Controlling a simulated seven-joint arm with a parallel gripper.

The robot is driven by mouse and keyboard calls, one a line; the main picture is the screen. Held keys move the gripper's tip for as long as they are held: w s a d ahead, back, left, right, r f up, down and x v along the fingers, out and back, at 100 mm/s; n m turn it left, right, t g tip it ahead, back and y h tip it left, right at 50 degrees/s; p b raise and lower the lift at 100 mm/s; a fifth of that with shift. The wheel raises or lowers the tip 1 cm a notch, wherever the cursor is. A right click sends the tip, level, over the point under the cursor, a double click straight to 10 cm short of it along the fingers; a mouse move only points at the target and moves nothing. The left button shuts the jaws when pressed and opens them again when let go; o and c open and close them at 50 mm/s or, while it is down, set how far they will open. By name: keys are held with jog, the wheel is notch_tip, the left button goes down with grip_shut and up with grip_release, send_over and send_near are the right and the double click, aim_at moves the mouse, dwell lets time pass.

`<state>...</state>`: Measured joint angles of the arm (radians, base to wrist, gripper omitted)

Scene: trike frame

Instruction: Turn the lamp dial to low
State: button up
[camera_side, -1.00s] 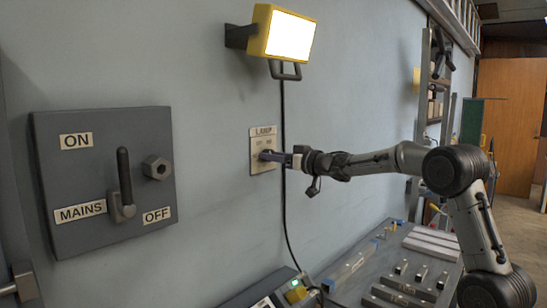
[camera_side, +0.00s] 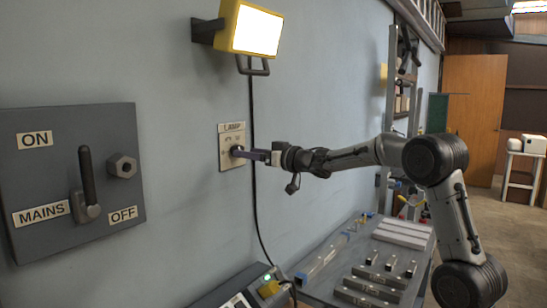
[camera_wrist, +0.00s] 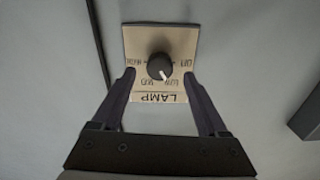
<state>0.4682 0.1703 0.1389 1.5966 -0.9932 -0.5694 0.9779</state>
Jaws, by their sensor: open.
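The lamp dial is a round black knob (camera_wrist: 160,66) with a white pointer, on a beige plate (camera_wrist: 133,40) marked LAMP. The plate appears upside down in the wrist view. The pointer aims down and slightly right, toward the LOW label. On the wall in the side view, the plate (camera_side: 224,161) has the dial (camera_side: 236,150) partly behind the fingers. My gripper (camera_wrist: 159,74) is open, one finger on each side of the knob, with gaps to it. In the side view my gripper (camera_side: 249,154) is just in front of the dial.
A yellow lamp (camera_side: 250,30) above shines white. Its black cable (camera_side: 252,200) runs down the wall just right of the plate. A grey mains box (camera_side: 70,170) with a lever is at left. A bench (camera_side: 385,255) with metal parts lies below my arm.

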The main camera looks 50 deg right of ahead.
jog(key=s, duration=1)
jog(key=shift+s, duration=0.35)
jog(key=s+a+r+t+y, duration=0.1)
jog(key=s+a+r, duration=0.2)
jog(key=a, duration=0.4)
jog(key=s+a+r, duration=0.3)
jog(key=a+r, duration=0.1)
jog(key=a, duration=0.2)
jog(key=s+a+f+g, duration=0.2)
jog(key=s+f+g, duration=0.4)
jog(key=s+f, duration=0.6)
jog(key=s+a+f+g+h, duration=0.1)
jog(key=s+a+f+g, duration=0.2)
jog(key=s+f+g, duration=0.4)
jog(key=s+f, duration=0.5)
jog(key=f, duration=0.4)
jog(key=shift+s+n, duration=0.35)
jog(key=shift+n, duration=0.05)
